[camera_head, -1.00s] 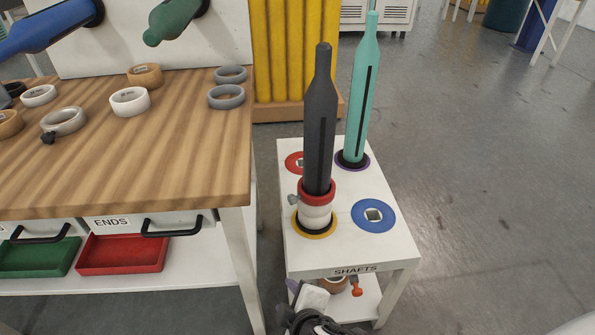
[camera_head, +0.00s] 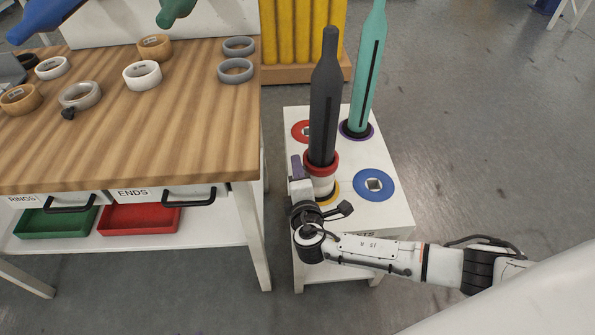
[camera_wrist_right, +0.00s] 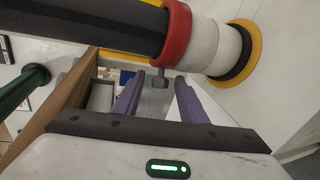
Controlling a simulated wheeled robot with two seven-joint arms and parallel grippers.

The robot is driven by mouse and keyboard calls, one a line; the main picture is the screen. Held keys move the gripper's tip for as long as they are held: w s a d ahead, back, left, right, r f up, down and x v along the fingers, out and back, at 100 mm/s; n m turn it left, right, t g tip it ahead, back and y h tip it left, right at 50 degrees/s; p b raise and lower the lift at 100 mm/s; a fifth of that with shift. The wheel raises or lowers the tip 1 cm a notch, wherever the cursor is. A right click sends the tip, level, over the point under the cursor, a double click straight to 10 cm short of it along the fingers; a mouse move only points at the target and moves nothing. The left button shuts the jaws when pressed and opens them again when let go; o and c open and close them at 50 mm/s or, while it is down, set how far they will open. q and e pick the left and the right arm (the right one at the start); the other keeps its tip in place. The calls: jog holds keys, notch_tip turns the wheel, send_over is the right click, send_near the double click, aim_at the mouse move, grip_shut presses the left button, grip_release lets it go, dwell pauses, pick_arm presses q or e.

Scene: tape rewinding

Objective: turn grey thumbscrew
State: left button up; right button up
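The grey thumbscrew (camera_wrist_right: 160,77) sticks out of the side of a red collar (camera_wrist_right: 176,35) on the dark grey shaft (camera_wrist_right: 90,28) in the right wrist view. In the head view the red collar (camera_head: 321,163) sits low on the upright dark grey shaft (camera_head: 324,110), above a white section; the thumbscrew is hidden there. My right gripper (camera_wrist_right: 157,80) is open, with its purple fingers on either side of the thumbscrew near their tips. Visible gaps separate them from it. In the head view the right gripper (camera_head: 296,164) is at the shaft's left. My left gripper is not in view.
The white shaft stand (camera_head: 352,215) also bears a teal shaft (camera_head: 366,70) and a blue-ringed empty socket (camera_head: 373,184). The wooden bench (camera_head: 130,130) with several tape rolls stands close on the left. Open floor lies to the right.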

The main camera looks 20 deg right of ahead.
jog(key=shift+w+d+f, duration=0.15)
jog(key=shift+w, duration=0.45)
